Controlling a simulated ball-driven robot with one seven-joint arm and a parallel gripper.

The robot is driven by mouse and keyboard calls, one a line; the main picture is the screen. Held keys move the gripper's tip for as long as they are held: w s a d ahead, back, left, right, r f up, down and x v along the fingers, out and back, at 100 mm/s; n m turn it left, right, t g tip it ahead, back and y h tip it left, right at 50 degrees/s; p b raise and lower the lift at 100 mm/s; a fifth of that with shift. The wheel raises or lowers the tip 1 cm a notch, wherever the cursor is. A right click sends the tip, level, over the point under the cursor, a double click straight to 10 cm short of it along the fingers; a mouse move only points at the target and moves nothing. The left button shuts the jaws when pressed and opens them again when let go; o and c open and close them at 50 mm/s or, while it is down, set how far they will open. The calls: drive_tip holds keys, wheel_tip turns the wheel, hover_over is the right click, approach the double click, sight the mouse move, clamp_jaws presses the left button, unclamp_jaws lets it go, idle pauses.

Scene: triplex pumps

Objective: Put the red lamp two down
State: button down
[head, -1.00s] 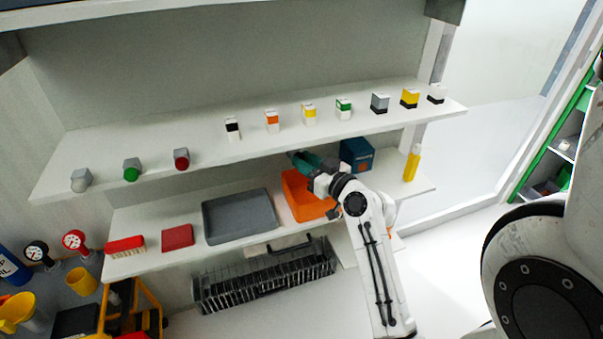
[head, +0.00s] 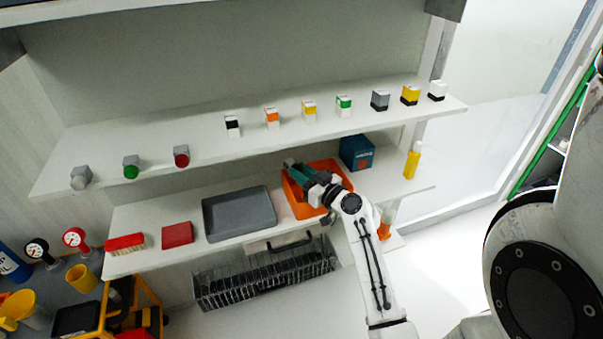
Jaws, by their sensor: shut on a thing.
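My gripper (head: 291,166) is at the end of my arm, over the back left part of the orange tray (head: 333,169) on the middle shelf. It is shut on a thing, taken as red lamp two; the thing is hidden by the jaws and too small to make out. I cannot tell whether it touches the tray. Another red lamp (head: 181,160) with a grey body sits on the upper shelf, right of a green lamp (head: 131,171) and a pale lamp (head: 81,181).
A grey tray (head: 238,234) lies left of the orange tray, and a blue box (head: 356,153) stands behind it at right. A yellow bottle (head: 412,161) stands further right. Several small blocks line the upper shelf (head: 205,147) above my gripper.

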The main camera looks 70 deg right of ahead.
drive_tip(key=shift+f+b, duration=0.65)
drive_tip(key=shift+b, duration=0.3)
drive_tip(key=c, duration=0.9)
unclamp_jaws()
drive_tip(key=shift+c, duration=0.2)
